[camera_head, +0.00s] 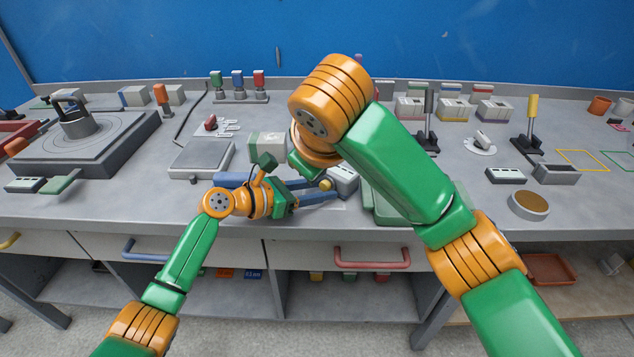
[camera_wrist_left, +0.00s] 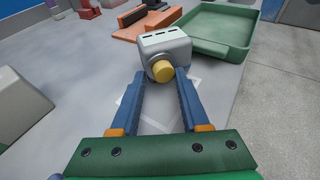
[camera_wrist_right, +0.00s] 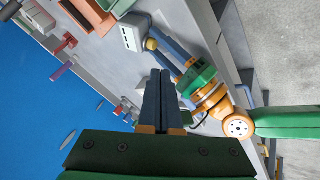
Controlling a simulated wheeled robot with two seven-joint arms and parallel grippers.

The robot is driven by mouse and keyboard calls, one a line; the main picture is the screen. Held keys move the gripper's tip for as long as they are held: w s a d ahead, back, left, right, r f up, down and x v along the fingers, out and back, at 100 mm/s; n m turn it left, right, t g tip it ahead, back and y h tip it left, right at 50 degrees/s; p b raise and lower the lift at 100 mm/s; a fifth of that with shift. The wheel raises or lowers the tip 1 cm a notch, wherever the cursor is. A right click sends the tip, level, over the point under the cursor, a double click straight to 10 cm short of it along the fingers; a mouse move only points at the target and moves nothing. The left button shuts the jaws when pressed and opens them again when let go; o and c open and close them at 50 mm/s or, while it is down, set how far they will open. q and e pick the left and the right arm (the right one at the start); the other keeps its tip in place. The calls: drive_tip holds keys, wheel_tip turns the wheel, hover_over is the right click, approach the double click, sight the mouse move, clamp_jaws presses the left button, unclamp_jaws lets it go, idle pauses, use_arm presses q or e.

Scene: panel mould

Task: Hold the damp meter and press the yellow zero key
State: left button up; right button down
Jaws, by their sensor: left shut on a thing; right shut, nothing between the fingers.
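The damp meter (camera_head: 345,176) is a small pale grey box with dark slots on top and a round yellow zero key (camera_head: 326,184) on its side. My left gripper (camera_head: 329,189) is shut on the meter. In the left wrist view the blue fingers grip the lower sides of the meter (camera_wrist_left: 166,45), and the yellow key (camera_wrist_left: 164,72) faces back between them. My right gripper (camera_wrist_right: 160,74) is shut and empty in the right wrist view, apart from the meter (camera_wrist_right: 132,36) and the key (camera_wrist_right: 151,44). In the head view my right arm hides the right gripper.
A green tray (camera_wrist_left: 222,48) lies just right of the meter. A grey flat plate device (camera_head: 202,158) and a pale box (camera_head: 268,145) stand to the left and behind. A round turntable unit (camera_head: 85,140) is at the far left. Several small blocks line the back.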

sight(322, 182)
drive_tip(key=x, duration=1)
use_arm(q)
drive_tip(key=shift+c, duration=0.2)
use_arm(e)
drive_tip(key=shift+w+d, duration=0.55)
drive_tip(key=shift+w, duration=0.2)
drive_tip(key=v, duration=1)
drive_tip(key=shift+a, duration=0.1)
